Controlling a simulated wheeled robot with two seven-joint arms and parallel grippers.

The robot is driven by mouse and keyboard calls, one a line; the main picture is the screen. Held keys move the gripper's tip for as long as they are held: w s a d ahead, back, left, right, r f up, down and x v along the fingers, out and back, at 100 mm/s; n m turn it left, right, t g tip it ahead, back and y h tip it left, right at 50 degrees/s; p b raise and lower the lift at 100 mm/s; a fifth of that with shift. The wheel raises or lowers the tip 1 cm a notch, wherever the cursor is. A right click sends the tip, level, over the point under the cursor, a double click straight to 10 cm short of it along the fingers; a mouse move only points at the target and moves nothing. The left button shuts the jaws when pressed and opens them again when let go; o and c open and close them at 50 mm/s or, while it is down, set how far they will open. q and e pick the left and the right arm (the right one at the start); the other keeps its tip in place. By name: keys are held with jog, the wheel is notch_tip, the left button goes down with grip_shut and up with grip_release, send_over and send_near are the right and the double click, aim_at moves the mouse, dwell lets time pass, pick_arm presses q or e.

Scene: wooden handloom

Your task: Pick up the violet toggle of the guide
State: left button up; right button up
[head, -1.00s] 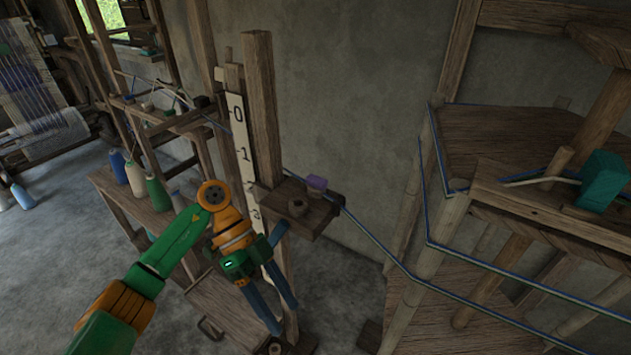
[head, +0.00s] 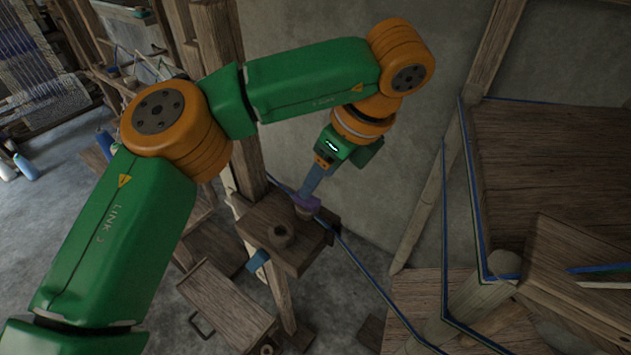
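The violet toggle (head: 304,203) of the guide stands on a small wooden bracket (head: 262,222) on the upright post. Part of it is hidden behind my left gripper (head: 309,192). That gripper comes down from above right, and its blue fingers reach the toggle. The fingers are seen nearly in line, so I cannot tell whether they are closed on it. The toggle appears to be still at the bracket. My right gripper is not in view.
A blue cord (head: 365,265) runs from the bracket down to the right. A wooden frame (head: 550,150) stands at right. A small blue piece (head: 258,260) shows at the bracket's lower left.

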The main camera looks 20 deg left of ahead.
aim_at(310, 199)
pick_arm(q)
jog(key=shift+s+a+f+p, duration=0.7)
jog(key=shift+s+f+p, duration=0.1)
jog(key=shift+s+p, duration=0.1)
jog(key=shift+d+x, duration=0.2)
jog(key=shift+x, duration=0.95)
jog(key=shift+w+f, duration=0.4)
jog(key=shift+w, duration=0.25)
jog(key=shift+s+r, duration=0.2)
jog(key=shift+s, duration=0.15)
grip_shut()
jog(key=shift+w, duration=0.15)
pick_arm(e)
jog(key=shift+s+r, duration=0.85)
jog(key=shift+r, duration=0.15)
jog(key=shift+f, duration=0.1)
